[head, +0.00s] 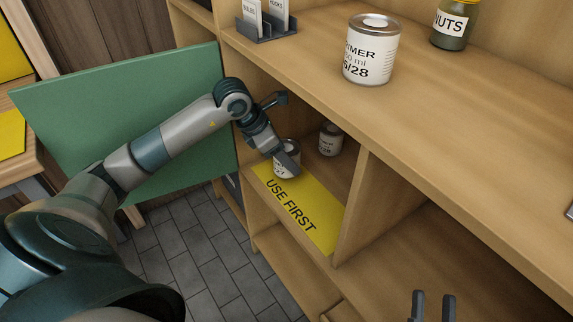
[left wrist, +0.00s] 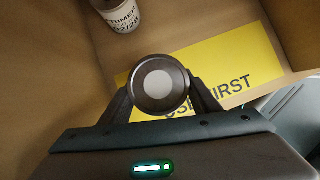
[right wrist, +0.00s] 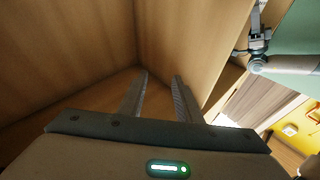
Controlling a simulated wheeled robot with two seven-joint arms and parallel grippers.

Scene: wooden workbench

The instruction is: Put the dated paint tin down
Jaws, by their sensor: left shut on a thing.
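My left gripper (head: 287,152) reaches into the open compartment and is shut on a small white-labelled paint tin (head: 284,172). The tin looks upright, over the far end of the yellow "USE FIRST" strip (head: 305,213); I cannot tell whether it touches the strip. In the left wrist view the tin's round grey lid (left wrist: 160,84) sits between the fingers, and the strip (left wrist: 215,65) shows beside it. A second paint tin (head: 331,140) stands further back in the compartment; its label reads "PRIMER" in the left wrist view (left wrist: 122,14). My right gripper (head: 433,305) is open and empty.
On the top board stand a large primer tin (head: 368,62), a jar marked "NUTS" (head: 454,25) and a grey holder with cards (head: 267,32). An upright divider (head: 352,205) bounds the compartment on the right. A green panel (head: 130,120) stands behind my left arm.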

